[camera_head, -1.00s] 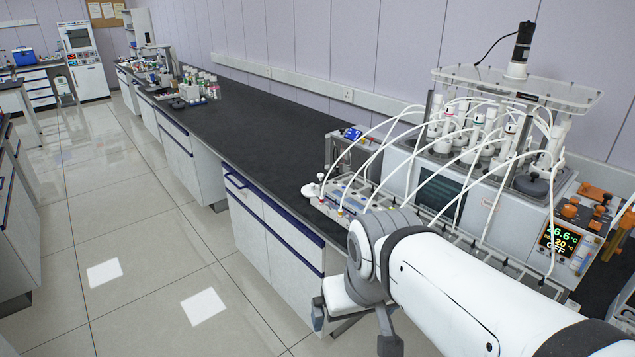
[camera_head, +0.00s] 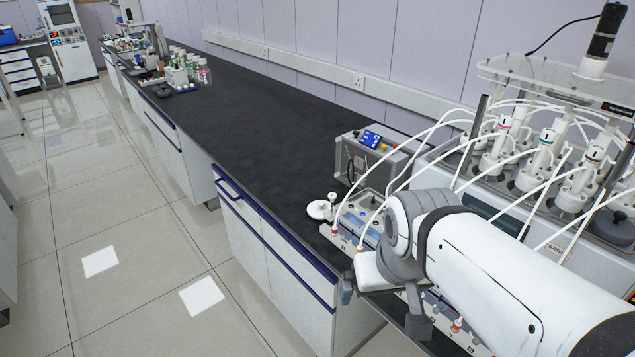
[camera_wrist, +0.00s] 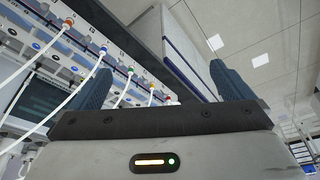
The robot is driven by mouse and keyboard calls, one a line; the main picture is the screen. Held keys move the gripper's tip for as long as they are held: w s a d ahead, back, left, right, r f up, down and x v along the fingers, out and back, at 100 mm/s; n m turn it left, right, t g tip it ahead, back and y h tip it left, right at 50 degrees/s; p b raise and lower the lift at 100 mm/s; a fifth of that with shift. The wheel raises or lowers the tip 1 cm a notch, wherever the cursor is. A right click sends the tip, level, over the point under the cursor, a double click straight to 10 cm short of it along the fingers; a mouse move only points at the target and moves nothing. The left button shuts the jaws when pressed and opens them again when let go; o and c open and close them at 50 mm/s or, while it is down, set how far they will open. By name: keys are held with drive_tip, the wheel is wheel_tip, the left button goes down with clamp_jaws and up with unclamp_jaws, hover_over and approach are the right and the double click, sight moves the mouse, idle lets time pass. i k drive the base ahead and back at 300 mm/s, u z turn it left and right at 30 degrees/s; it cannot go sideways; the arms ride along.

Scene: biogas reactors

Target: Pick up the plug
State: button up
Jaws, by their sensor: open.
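My gripper (camera_head: 383,303) hangs at the front edge of the bench, below the arm's white link. In the wrist view its two dark blue fingers (camera_wrist: 165,85) stand wide apart with nothing between them. The tube unit (camera_head: 385,222), a long flat box with white tubes ending in coloured fittings, lies on the bench behind the gripper. In the wrist view its row of fittings, such as an orange one (camera_wrist: 68,24) and a green one (camera_wrist: 130,70), runs past the left finger. I cannot tell which item is the plug; the arm hides part of the unit.
A white round piece with a small knob (camera_head: 320,208) sits at the unit's left end. A grey box with a blue display (camera_head: 370,155) and reactor vessels (camera_head: 540,155) stand behind. The black bench top (camera_head: 270,125) is clear to the left; bottles (camera_head: 190,70) stand farther along.

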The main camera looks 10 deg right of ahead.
sight(316, 209)
drive_tip(key=u, duration=0.35)
drive_tip(key=i, duration=0.95)
drive_tip(key=u, duration=0.1)
